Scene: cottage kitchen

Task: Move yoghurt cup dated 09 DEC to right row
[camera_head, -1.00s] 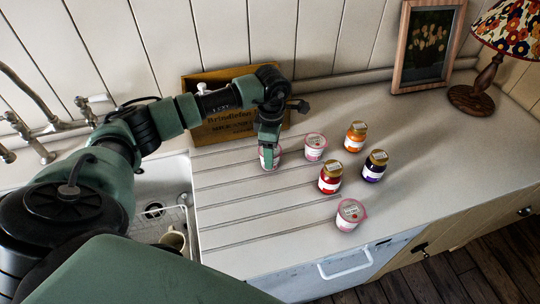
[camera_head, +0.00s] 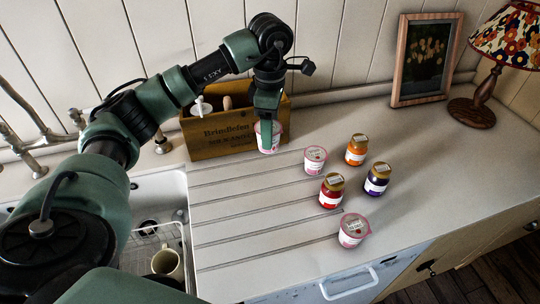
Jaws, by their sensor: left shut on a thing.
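My left gripper (camera_head: 267,134) is shut on a pink-and-white yoghurt cup (camera_head: 275,141) and holds it upright, apparently above the counter in front of the wooden box. A finger covers part of the cup. A second yoghurt cup (camera_head: 315,159) with a pink-rimmed lid stands to its right on the counter. A third yoghurt cup (camera_head: 353,231) stands nearest the front edge. The dates on the lids are too small to read. My right gripper is not in view.
The wooden box (camera_head: 215,134) is against the wall. The sink with a mug (camera_head: 167,263) lies left. The grooved counter (camera_head: 250,215) is clear at front left.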

